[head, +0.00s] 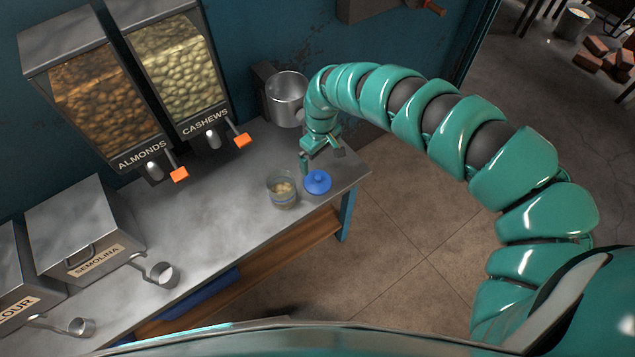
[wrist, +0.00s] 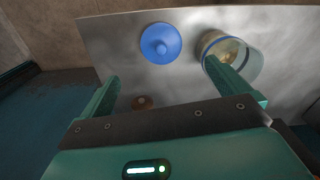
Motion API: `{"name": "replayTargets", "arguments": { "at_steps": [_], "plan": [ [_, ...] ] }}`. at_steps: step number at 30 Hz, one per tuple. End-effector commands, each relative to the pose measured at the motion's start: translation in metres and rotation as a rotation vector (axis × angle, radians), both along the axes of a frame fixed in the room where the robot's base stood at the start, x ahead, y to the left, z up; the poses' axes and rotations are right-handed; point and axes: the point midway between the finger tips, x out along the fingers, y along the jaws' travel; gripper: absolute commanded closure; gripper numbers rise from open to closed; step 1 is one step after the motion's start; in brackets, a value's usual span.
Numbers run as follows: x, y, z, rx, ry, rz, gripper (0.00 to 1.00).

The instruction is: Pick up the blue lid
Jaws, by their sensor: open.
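The blue lid (head: 318,181) is round with a raised knob and lies on the grey counter (head: 215,225) near its right end. A glass jar (head: 283,190) with pale contents stands just left of it. In the wrist view the lid (wrist: 160,43) is at the top centre, beyond the fingertips, and the jar (wrist: 238,55) is at upper right. My gripper (wrist: 160,85) is open and empty. The right finger in the wrist view overlaps the jar; whether they touch I cannot tell. In the head view my gripper (head: 322,155) is just behind and above the lid.
A metal pot (head: 287,98) is by the wall behind my gripper. Almond (head: 110,100) and cashew (head: 172,68) dispensers stand at the back left. A semolina box (head: 85,235) and metal scoops (head: 160,274) are at the left. The counter's edge is close to the lid.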

Motion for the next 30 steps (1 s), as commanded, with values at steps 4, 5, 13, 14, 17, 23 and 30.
{"name": "replayTargets", "arguments": {
  "at_steps": [4, 5, 13, 14, 17, 23, 30],
  "plan": [
    [-0.002, 0.001, -0.022, 0.001, 0.006, 0.000, 0.00],
    [-0.002, 0.002, -0.026, 0.001, 0.006, 0.000, 0.00],
    [-0.003, 0.001, -0.063, -0.001, 0.007, 0.000, 0.00],
    [-0.001, 0.001, -0.066, 0.000, 0.004, -0.001, 0.00],
    [-0.001, 0.001, -0.076, 0.001, 0.004, -0.001, 0.00],
    [0.000, 0.000, -0.085, -0.001, 0.001, -0.001, 0.00],
    [0.000, 0.003, -0.098, 0.001, 0.003, -0.001, 0.00]
  ]
}}
